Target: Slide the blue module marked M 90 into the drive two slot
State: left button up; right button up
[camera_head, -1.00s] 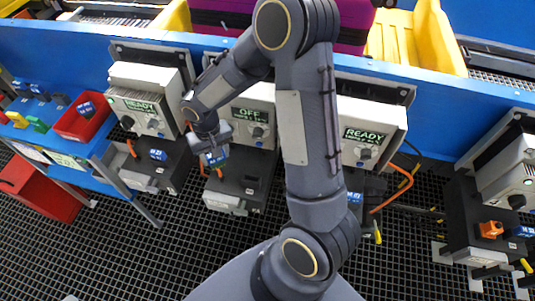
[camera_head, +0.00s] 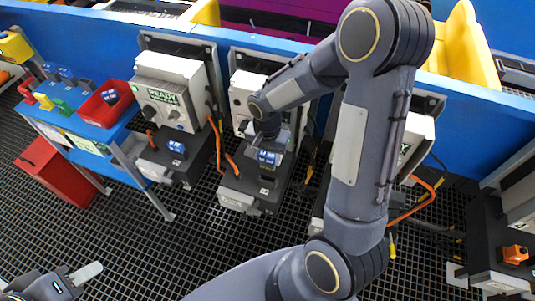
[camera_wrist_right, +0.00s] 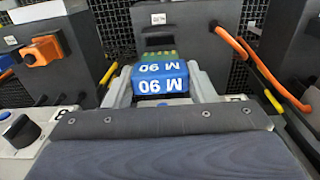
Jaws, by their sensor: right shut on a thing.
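My right gripper (camera_head: 268,146) is shut on the blue module marked M 90 (camera_wrist_right: 160,80), whose label reads upside down in the right wrist view. The module also shows in the head view (camera_head: 267,158). A green part sticks out of its far side, towards a black box (camera_wrist_right: 192,20). In the head view it is over the top of the middle black box (camera_head: 238,187), below a white drive unit (camera_head: 240,100). I cannot tell whether it is in the slot. My left gripper (camera_head: 82,276) is at the lower left, partly cut off, away from the boxes.
A black box with a blue module (camera_head: 176,147) stands to the left, under a unit reading READY. A blue table (camera_head: 85,135) holds a red bin (camera_head: 108,103) and several coloured parts. Orange cables (camera_wrist_right: 250,62) run beside the box. An orange module (camera_head: 515,254) sits at the right.

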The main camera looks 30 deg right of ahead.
aim_at(267, 161)
jog(key=shift+f+b, duration=2.1)
jog(key=shift+f, duration=0.45)
jog(key=shift+b, duration=0.35)
jog(key=shift+f+b, duration=2.25)
jog(key=shift+f, duration=0.3)
jog(key=o, duration=1)
jog(key=shift+o, duration=0.4)
notch_tip(267, 161, up, 7)
jog(key=shift+f+p, duration=0.1)
jog(key=shift+p, duration=0.35)
jog(key=shift+r, duration=0.5)
